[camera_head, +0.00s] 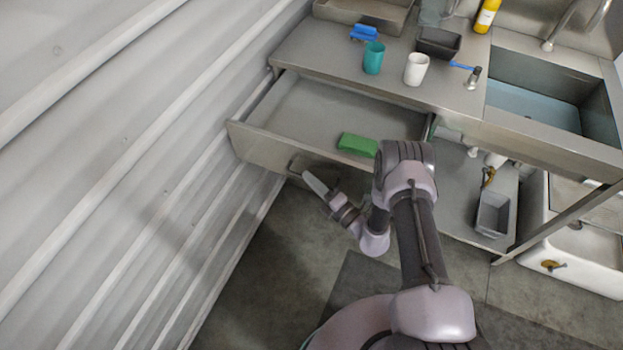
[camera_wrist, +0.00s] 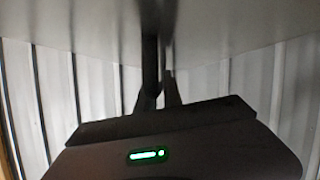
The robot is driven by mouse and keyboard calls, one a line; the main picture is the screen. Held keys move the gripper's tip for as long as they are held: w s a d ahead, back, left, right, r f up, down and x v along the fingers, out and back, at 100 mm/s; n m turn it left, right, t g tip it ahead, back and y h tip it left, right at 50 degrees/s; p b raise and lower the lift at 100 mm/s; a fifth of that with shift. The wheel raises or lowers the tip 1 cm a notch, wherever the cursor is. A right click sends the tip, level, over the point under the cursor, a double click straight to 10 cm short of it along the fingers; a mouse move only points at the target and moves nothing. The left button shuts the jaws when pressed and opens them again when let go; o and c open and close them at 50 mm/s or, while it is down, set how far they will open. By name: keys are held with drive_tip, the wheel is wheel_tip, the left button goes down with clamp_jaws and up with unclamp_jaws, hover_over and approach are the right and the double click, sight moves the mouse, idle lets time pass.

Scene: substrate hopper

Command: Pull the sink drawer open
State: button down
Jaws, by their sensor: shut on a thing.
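The sink drawer (camera_head: 268,150) is pulled well out from under the steel counter at the left in the head view, and its inside shows. A green block (camera_head: 357,144) lies in it near the front. My gripper (camera_head: 308,176) is at the drawer's front face and shut on its handle, which is mostly hidden there. In the wrist view my gripper's dark fingers (camera_wrist: 158,80) are close together against a pale grey surface; the handle itself is hard to make out.
On the counter (camera_head: 440,88) stand a teal cup (camera_head: 373,58), a white cup (camera_head: 416,69) and a dark grey bin (camera_head: 438,43). The sink basin (camera_head: 535,100) is at the right. A ribbed white wall (camera_head: 120,130) runs close along the drawer's left side. Open floor (camera_head: 270,270) lies in front.

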drive_tip(key=c, duration=1.5)
unclamp_jaws()
drive_tip(key=p+v, duration=0.3)
drive_tip(key=v, duration=1.4)
drive_tip(key=shift+s+d, duration=0.15)
drive_tip(key=shift+s, duration=0.05)
